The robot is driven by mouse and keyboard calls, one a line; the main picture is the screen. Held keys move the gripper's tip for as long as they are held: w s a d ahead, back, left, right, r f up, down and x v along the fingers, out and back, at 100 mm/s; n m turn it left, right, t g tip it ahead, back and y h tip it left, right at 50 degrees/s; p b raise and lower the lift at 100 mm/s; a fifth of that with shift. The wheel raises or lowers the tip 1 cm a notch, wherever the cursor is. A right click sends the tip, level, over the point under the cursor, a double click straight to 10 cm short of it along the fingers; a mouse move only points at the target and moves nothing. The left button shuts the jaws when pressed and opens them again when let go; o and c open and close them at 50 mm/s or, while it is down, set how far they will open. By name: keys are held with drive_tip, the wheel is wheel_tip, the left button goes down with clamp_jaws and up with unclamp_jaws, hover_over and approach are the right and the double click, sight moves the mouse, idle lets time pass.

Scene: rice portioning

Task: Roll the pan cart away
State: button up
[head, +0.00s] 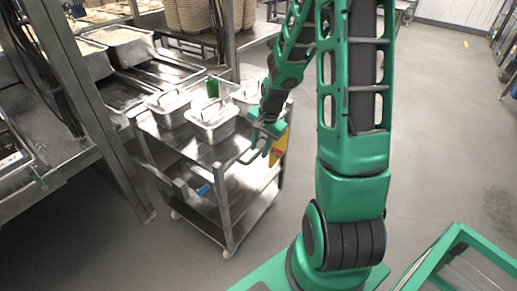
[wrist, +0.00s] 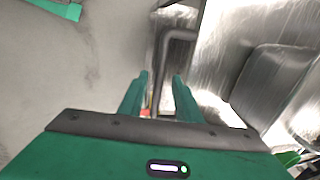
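The pan cart (head: 222,229) is a steel trolley with shelves and casters, standing left of centre in the head view. Several lidded steel pans (head: 212,122) stand on its top. Its bent handle bar (head: 247,158) sticks out at the near right end. My gripper (head: 257,141) is at this handle. In the wrist view, the two green fingertips (wrist: 160,79) are apart, and the handle bar (wrist: 178,35) runs down between them. A gap shows beside the bar, so the fingers look open; contact is not clear.
A steel rack and counter (head: 120,165) stands close along the cart's left side, with trays on it. A yellow and red piece (head: 280,146) shows at the cart's right side. Grey floor (head: 440,130) is open to the right. A green-framed part (head: 460,262) is at lower right.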

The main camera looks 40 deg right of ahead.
drive_tip(key=shift+f, duration=0.25)
drive_tip(key=shift+c, duration=0.7)
clamp_jaws()
